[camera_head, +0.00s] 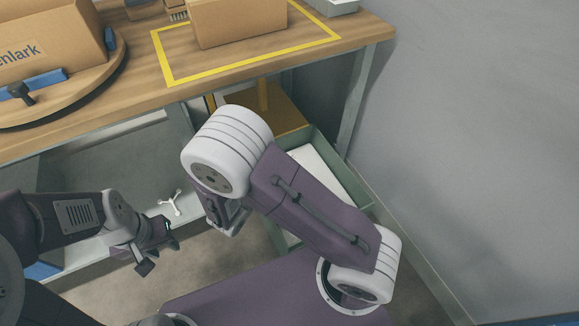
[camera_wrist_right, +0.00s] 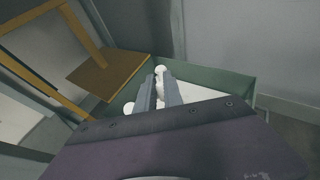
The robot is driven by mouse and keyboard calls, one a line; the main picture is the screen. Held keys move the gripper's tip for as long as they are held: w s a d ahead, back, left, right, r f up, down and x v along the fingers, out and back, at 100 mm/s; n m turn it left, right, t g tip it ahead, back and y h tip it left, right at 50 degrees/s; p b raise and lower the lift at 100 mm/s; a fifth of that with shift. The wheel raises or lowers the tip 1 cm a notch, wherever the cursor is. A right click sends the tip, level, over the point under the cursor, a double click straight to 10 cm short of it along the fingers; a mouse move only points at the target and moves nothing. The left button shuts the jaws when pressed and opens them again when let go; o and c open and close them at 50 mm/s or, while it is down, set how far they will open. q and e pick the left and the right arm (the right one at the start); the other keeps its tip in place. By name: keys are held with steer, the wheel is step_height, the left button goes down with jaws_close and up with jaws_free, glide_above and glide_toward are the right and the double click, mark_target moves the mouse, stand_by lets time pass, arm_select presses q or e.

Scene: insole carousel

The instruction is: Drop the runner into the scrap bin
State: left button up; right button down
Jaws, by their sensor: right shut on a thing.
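In the right wrist view, my right gripper (camera_wrist_right: 160,92) is shut on the white runner (camera_wrist_right: 160,70), whose round ends show beyond and beside the fingers. The green scrap bin (camera_wrist_right: 218,80) lies below and beyond the fingers, and a pale inside shows to their right. In the head view, the scrap bin (camera_head: 338,160) stands on the floor, partly hidden by my right arm. That arm also hides most of the grip there. My left gripper (camera_head: 161,256) is open and empty at lower left.
A white three-armed piece (camera_head: 171,203) shows left of my right wrist; I cannot tell what bears it. The wooden table (camera_head: 140,75) holds a round turntable (camera_head: 95,82) and a carton (camera_head: 240,20). A brown wooden piece (camera_head: 282,112) stands behind the bin. A grey wall (camera_head: 470,130) closes the right.

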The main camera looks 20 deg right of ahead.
steer(key=w+d+f+m+g+h, duration=0.2)
steer(key=w+d+f+m+g, duration=0.15)
steer(key=w+d+f, duration=0.45)
steer(key=d+f+b, duration=0.2)
steer(key=f+b, duration=0.1)
steer(key=f, duration=0.1)
steer(key=s+d+f+m+g+b, duration=0.1)
steer(key=d+f+b, duration=0.1)
steer(key=f, duration=0.3)
steer(key=shift+d+f+h+b, duration=0.2)
steer(key=shift+h+b, duration=0.1)
steer(key=shift+b, duration=0.35)
steer(key=shift+g, duration=0.35)
steer(key=c, duration=1.4)
jaws_free()
steer(key=shift+a, duration=0.15)
